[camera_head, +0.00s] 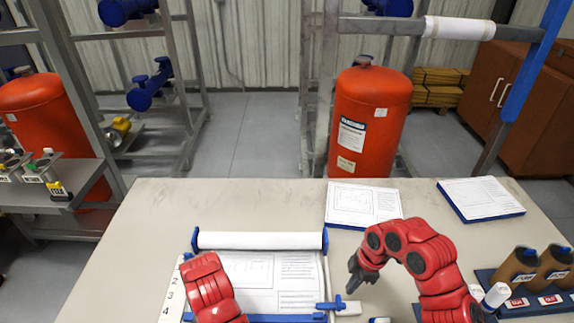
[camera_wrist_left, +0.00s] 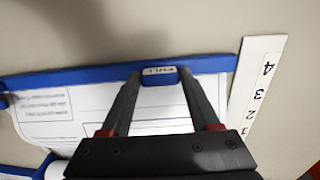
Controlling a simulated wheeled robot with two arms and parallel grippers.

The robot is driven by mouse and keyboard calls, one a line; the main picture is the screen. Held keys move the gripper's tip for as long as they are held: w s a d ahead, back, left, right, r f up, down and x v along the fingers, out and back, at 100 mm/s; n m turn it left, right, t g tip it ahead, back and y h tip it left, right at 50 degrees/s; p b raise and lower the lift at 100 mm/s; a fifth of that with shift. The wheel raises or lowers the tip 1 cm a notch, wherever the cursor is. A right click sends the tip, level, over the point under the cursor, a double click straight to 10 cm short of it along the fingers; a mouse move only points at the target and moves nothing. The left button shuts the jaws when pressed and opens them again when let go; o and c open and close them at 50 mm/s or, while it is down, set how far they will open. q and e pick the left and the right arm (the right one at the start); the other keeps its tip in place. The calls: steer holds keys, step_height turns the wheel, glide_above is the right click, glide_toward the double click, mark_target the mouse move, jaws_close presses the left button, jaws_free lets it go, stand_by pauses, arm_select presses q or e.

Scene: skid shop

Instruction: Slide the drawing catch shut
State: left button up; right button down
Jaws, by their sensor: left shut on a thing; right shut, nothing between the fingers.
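A drawing sheet (camera_head: 265,272) lies flat below a white roller (camera_head: 260,240). A blue bar (camera_wrist_left: 75,76) crosses the sheet's near edge and has a small labelled blue tab (camera_wrist_left: 159,80) in its middle. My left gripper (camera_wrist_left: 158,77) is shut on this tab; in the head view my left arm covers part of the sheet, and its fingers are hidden. A small blue catch (camera_head: 331,305) sits at the bar's right end, beside a white block (camera_head: 350,308). My right gripper (camera_head: 353,281) is shut and empty, above the table, a little beyond and right of the catch.
A numbered white strip (camera_head: 172,290) runs along the sheet's left side. Two more drawings (camera_head: 362,203) (camera_head: 481,198) lie at the back right. Brown holders with blue tops (camera_head: 517,268) stand at the right edge. The table's back left (camera_head: 160,205) is clear.

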arm_select(q)
steer(key=shift+s+f, duration=0.1)
steer(key=shift+s, duration=0.05)
arm_select(e)
steer(key=shift+r, duration=0.6)
arm_select(q)
steer(key=shift+w, duration=0.3)
steer(key=o, duration=1.3)
steer(key=shift+w, duration=0.1)
steer(key=shift+r, duration=4.15)
